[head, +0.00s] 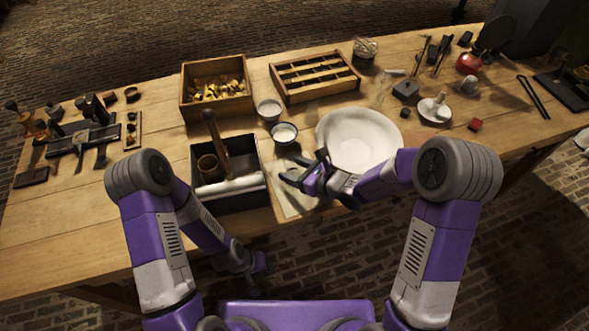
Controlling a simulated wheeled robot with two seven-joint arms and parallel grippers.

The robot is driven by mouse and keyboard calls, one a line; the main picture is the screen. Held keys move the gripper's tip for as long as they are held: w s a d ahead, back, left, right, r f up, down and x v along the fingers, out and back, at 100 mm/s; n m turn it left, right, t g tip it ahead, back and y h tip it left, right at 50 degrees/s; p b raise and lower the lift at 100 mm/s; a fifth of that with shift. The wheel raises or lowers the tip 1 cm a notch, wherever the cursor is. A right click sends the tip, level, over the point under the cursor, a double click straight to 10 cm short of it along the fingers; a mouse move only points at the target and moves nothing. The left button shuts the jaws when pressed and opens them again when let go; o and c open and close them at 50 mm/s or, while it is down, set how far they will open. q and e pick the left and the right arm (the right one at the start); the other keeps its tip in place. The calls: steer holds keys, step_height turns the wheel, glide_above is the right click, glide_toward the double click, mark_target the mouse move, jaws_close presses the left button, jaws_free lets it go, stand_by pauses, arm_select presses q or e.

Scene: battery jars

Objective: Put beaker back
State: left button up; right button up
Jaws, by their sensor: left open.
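A clear glass vessel that may be the beaker (383,90) stands at the back of the table, right of the wooden compartment box; its outline is faint. My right gripper (306,167) is above the table's front, between the black caddy and the white bowl. Its fingers look apart, but I cannot tell whether something clear is between them. My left gripper (256,268) is low, in front of the table edge, open, with nothing visible in it.
A wide white bowl (358,131) is beside my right gripper. The black caddy (258,196) holds a brown cup and a pale roll. Two small bowls (284,133) (269,109), a box of brass pieces (185,92) and a compartment box (281,77) are behind. Free wood lies at left front.

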steer(key=o, duration=0.4)
steer(key=shift+c, duration=0.2)
steer(key=shift+r, duration=0.2)
steer(key=p+v, duration=0.3)
steer(key=v, duration=0.9)
